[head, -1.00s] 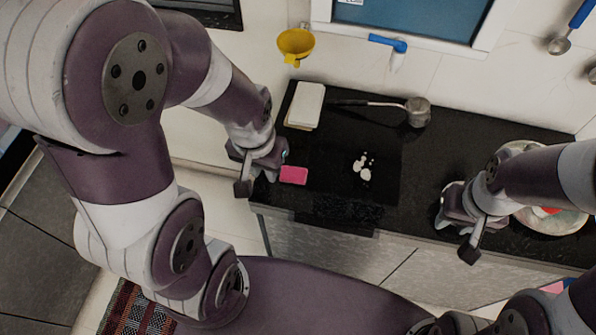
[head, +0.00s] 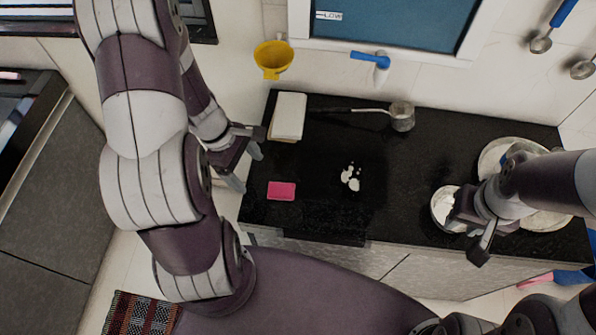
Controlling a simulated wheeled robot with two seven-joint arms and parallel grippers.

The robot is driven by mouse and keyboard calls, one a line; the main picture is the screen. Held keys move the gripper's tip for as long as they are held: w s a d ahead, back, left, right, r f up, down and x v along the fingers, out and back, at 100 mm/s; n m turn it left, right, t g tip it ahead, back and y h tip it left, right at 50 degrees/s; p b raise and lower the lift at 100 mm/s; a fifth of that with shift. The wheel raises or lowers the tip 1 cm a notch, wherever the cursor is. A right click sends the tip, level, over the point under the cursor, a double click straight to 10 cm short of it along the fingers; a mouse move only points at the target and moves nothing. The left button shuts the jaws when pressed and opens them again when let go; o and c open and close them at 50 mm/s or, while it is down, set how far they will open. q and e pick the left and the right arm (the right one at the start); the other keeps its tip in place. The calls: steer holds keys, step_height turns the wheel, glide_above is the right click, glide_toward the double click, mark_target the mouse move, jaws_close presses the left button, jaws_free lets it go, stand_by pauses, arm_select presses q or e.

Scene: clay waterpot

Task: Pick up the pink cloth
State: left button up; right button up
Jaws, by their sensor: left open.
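The pink cloth (head: 281,190) is a small flat rectangle lying on the black countertop near its left front edge, fully in view. My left gripper (head: 246,167) is open, to the left of and slightly behind the cloth in the picture, apart from it, with nothing between its fingers. My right gripper (head: 466,238) is at the right side of the counter, far from the cloth. Its fingers are partly hidden by its own body and a white bowl is close behind it, so I cannot tell its opening.
A white block-like stack (head: 289,116) stands behind the cloth. A long-handled metal pot (head: 402,116) is at the back. Small white pieces (head: 351,178) lie mid-counter. A white bowl (head: 440,207) and large plate (head: 497,152) are at right. A yellow funnel-like item (head: 273,58) hangs on the wall.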

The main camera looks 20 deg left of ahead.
mark_target(280, 189)
arm_select(q)
steer(key=d+f+n, duration=0.1)
steer(key=w+d+f+n+b, duration=0.2)
steer(key=f, duration=0.1)
steer(key=shift+w+d+t, duration=0.1)
steer(key=shift+d+t, duration=0.1)
steer(key=shift+t, duration=0.2)
steer(key=f, duration=0.1)
steer(key=w+f, duration=0.1)
steer(key=f, duration=0.2)
steer(key=shift+w+d+b, duration=0.15)
steer(key=shift+d+b, duration=0.15)
steer(key=shift+b, duration=0.1)
steer(key=x, duration=0.3)
steer(key=shift+s+d+b, duration=0.1)
steer(key=shift+s+b, duration=0.15)
steer(key=shift+b, duration=0.1)
steer(key=shift+d+f, duration=0.2)
steer(key=shift+f, duration=0.05)
steer(key=shift+w, duration=0.1)
steer(key=shift+c, duration=0.8)
steer(key=c, duration=0.9)
arm_select(e)
steer(key=f, duration=0.3)
steer(key=shift+s+d+f, duration=0.2)
steer(key=shift+s+d, duration=0.05)
steer(key=shift+d, duration=0.05)
